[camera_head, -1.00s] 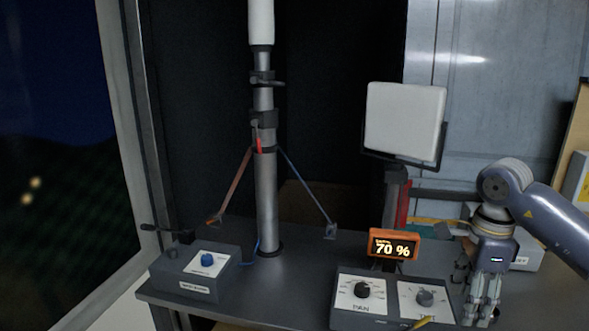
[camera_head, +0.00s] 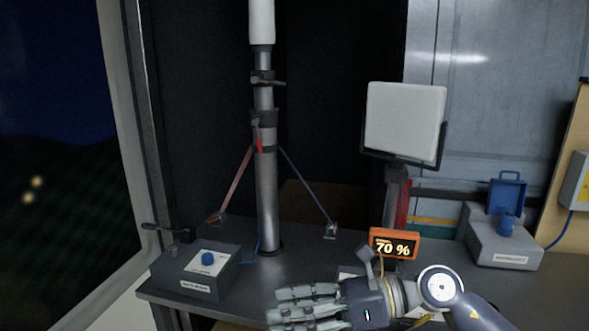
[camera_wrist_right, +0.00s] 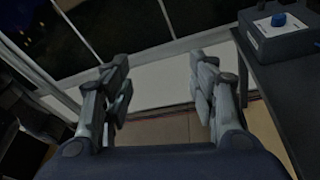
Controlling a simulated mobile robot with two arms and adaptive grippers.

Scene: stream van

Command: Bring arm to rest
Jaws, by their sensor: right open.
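My right gripper (camera_head: 285,306) is at the bottom middle of the head view, with its arm coming in from the lower right. It lies level, fingers pointing left, in front of the pan control box (camera_head: 350,272), which it mostly hides. In the right wrist view the fingers of my right gripper (camera_wrist_right: 160,100) are spread apart with nothing between them. Floor and a pale ledge show beyond them. My left gripper is not in view.
A box with a blue knob (camera_head: 188,283) stands at the desk's left end and also shows in the wrist view (camera_wrist_right: 290,40). A mast (camera_head: 267,200), an orange 70 % display (camera_head: 394,244), a white panel (camera_head: 404,122) and a box with an open blue lid (camera_head: 503,247) stand behind.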

